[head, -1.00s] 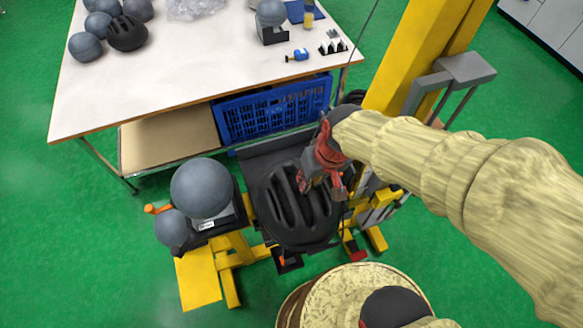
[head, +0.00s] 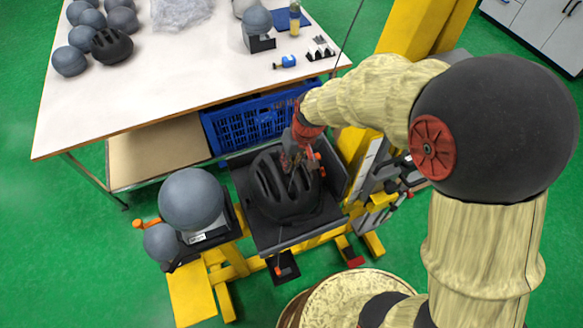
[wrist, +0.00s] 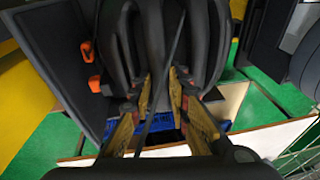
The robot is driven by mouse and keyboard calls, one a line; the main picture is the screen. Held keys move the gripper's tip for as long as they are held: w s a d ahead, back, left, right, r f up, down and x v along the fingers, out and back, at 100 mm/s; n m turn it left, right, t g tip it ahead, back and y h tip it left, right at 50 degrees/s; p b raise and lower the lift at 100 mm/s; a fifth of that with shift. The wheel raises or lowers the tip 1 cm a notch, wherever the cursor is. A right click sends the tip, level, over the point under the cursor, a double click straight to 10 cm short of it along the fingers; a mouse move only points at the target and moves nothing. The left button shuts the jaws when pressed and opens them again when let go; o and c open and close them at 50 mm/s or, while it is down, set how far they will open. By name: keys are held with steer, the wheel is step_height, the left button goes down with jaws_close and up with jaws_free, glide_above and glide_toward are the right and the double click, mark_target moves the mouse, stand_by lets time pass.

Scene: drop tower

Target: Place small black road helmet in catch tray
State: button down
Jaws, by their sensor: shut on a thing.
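A black road helmet (head: 284,186) with long vents is over the dark catch tray (head: 323,222) in the head view. It appears within the tray's walls, but I cannot tell whether it touches the floor. My gripper (head: 292,152) is at the helmet's upper right side. In the wrist view my gripper (wrist: 167,98) is shut on the near edge of the helmet (wrist: 190,35), with a dark strap or cable running between the fingers. The tray wall (wrist: 62,60) with orange knobs shows at the left there.
Grey headforms (head: 192,200) stand on a yellow-framed stand left of the tray. A yellow column (head: 405,50) rises to the right. Behind is a white table (head: 170,90) with several headforms and another black helmet (head: 111,46). A blue crate (head: 255,120) sits under it.

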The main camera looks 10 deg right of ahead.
steer(key=shift+w+f, duration=0.25)
steer(key=shift+f, duration=0.05)
steer(key=shift+s+d+b+x, duration=0.1)
steer(key=shift+b+x, duration=0.1)
steer(key=shift+x, duration=0.5)
steer(key=shift+s+d+b+x, duration=0.1)
steer(key=shift+b+x, duration=0.05)
steer(key=shift+x, duration=0.55)
steer(key=shift+f, duration=0.25)
steer(key=c, duration=1.8)
jaws_free()
steer(key=shift+o, duration=0.6)
